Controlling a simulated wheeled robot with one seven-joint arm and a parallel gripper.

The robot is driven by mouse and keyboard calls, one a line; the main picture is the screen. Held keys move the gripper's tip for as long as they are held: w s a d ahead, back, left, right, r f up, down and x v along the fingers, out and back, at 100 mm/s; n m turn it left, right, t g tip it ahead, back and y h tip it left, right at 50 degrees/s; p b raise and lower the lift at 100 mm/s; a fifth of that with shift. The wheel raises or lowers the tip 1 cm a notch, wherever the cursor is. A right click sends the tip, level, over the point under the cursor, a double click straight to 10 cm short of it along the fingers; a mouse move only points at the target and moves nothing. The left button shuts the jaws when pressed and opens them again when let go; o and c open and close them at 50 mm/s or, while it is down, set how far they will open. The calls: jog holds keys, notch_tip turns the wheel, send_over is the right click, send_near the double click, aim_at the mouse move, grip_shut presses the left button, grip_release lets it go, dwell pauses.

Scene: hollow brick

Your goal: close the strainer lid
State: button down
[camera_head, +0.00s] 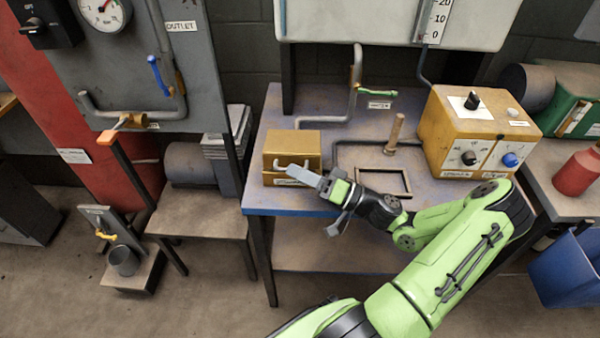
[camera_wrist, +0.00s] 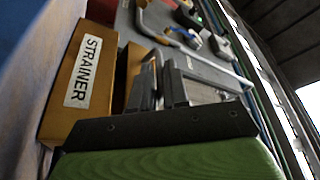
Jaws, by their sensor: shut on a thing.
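The strainer is a yellow-ochre box (camera_head: 268,178) at the left front of the workbench; in the wrist view its face bears a STRAINER label (camera_wrist: 84,72). Its lid (camera_head: 293,139) is the upper yellow block, with a pale bar handle (camera_head: 279,164) on the front. A dark line parts lid and box; I cannot tell how wide the gap is. In the wrist view, part of the lid (camera_wrist: 134,68) shows beside the fingers. My gripper (camera_head: 298,173) reaches the handle from the right and is shut on it. The fingers (camera_wrist: 164,72) hide most of the grip.
A yellow control box (camera_head: 480,130) stands at the right. A bent pipe (camera_head: 354,85) with a green-handled valve (camera_head: 378,93) is behind. Open bench lies between them.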

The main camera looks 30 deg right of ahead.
jog(key=shift+w+d+f, duration=0.1)
jog(key=shift+d, duration=0.05)
jog(key=c, duration=1.5)
grip_release()
jog(key=shift+w, duration=0.1)
jog(key=r+p+v, duration=0.1)
jog(key=v, duration=0.4)
jog(key=r+p+v, duration=0.1)
jog(key=v, duration=0.3)
jog(key=r+p+v, duration=0.1)
jog(key=v, duration=0.4)
jog(key=shift+s+d, duration=0.4)
jog(key=shift+s, duration=0.25)
